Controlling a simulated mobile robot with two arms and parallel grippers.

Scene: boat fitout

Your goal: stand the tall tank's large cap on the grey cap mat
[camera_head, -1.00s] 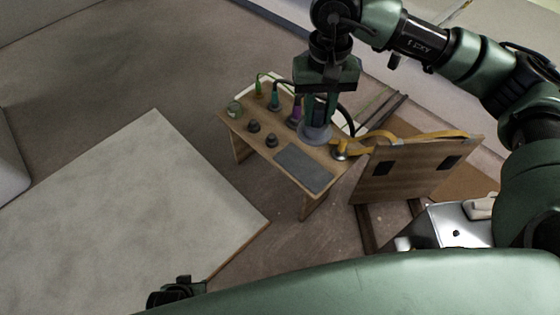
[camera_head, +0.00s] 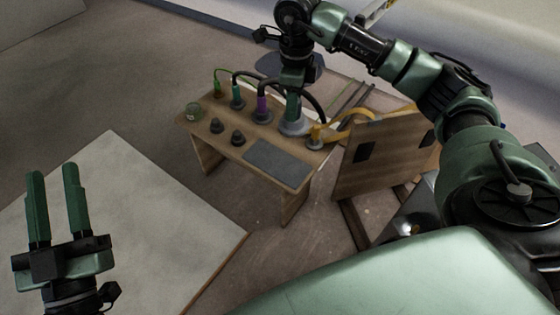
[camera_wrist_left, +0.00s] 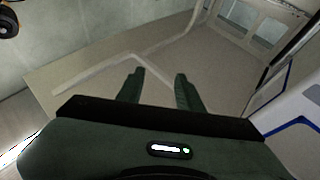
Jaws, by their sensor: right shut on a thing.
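The grey cap mat (camera_head: 278,163) lies bare on the front right of the small wooden bench. My right gripper (camera_head: 293,112) points down at the bench's back row, just behind the mat. It is shut on what looks like the tall tank's large cap; its fingers hide most of it. A wide grey round piece (camera_head: 291,128) shows below the fingertips; I cannot tell whether it is cap or collar. My left gripper (camera_head: 57,205) is open and empty, over the pale panel at left, far from the bench. Its open fingers also show in the left wrist view (camera_wrist_left: 160,88).
Green, teal and purple hose fittings (camera_head: 263,108) stand left of my right gripper, a yellow hose fitting (camera_head: 316,136) right of it. A wooden panel (camera_head: 375,160) stands at right.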

